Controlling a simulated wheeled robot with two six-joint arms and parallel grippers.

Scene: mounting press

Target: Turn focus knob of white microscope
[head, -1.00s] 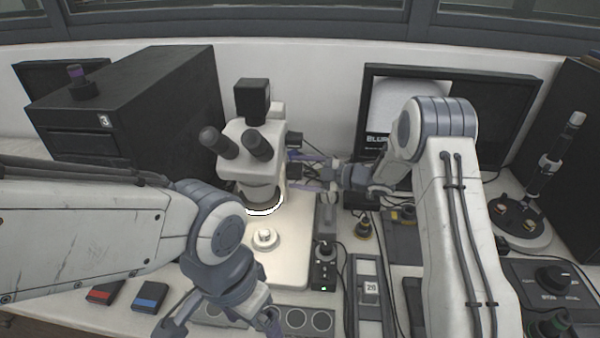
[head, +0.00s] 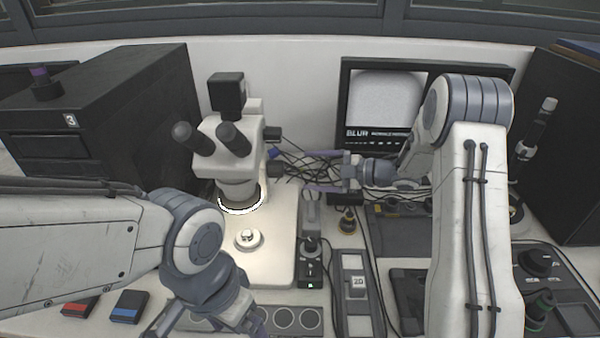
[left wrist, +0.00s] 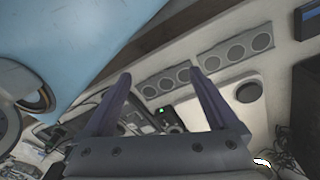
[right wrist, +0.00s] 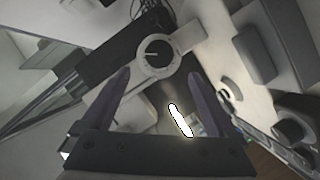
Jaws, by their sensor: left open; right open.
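The white microscope (head: 222,150) stands upright on its pale base, with black eyepieces and a black camera box on top. Two dark knob-like parts stick out on its right side, the lower one being a dark knob (head: 274,169). My right gripper (head: 290,170) is open and empty to the right of them, its fingers pointing left at the microscope. In the right wrist view a round dark knob face in a white ring (right wrist: 154,52) lies just beyond the open fingertips, roughly centred. My left gripper (left wrist: 158,78) is open and empty low over the table front, away from the microscope.
Dark cables hang behind my right gripper. A monitor (head: 375,105) stands behind it. A small control box (head: 311,265) and a panel (head: 357,290) lie right of the microscope base. A large black cabinet (head: 150,120) stands at left. Red and blue boxes (head: 128,307) lie at front left.

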